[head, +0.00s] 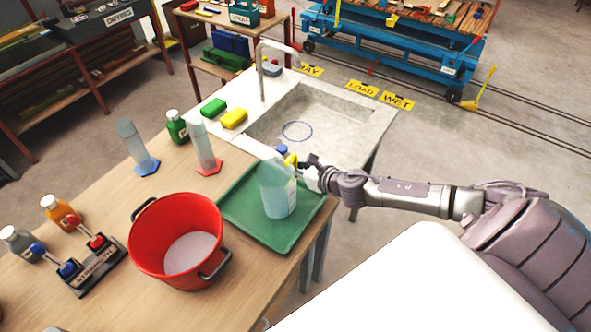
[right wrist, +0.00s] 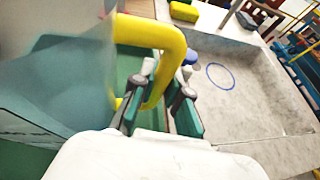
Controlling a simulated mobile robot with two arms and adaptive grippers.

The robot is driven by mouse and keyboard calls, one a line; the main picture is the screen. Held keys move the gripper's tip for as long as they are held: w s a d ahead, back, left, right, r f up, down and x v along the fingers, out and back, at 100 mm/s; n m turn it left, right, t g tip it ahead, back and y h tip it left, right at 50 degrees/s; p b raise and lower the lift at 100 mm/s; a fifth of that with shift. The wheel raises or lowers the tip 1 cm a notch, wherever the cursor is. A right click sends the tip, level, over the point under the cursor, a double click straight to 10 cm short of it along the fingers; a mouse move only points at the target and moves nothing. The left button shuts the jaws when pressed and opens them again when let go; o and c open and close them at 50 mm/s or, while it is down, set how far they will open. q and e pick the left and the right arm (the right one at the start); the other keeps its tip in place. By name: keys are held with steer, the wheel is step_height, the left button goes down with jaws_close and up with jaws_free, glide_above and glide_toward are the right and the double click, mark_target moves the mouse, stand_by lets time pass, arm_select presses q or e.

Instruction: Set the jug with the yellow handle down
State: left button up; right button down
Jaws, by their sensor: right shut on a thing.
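The translucent jug with the yellow handle (head: 277,192) is upright at the green tray (head: 240,208) in the head view, with pale blue liquid in it. I cannot tell whether its base touches the tray. My right gripper (head: 308,166) reaches in from the right and is shut on the yellow handle. In the right wrist view the yellow handle (right wrist: 172,45) passes between the fingers of the gripper (right wrist: 160,105), and the blurred jug body (right wrist: 60,85) fills the left side. My left gripper is not in view.
A red bucket (head: 150,225) stands left of the tray. Cylinders with a red base (head: 208,168) and a blue base (head: 147,168) stand behind. The sink (head: 320,115), with a blue ring marked in it, lies beyond the tray. A small blue-topped thing (head: 282,150) is partly hidden behind the jug.

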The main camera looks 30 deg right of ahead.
step_height(320, 180, down, 2)
steer(key=shift+f, duration=0.15)
steer(key=c, duration=1.2)
jaws_free()
steer(key=shift+b+v, duration=1.3)
steer(key=shift+v, duration=4.8)
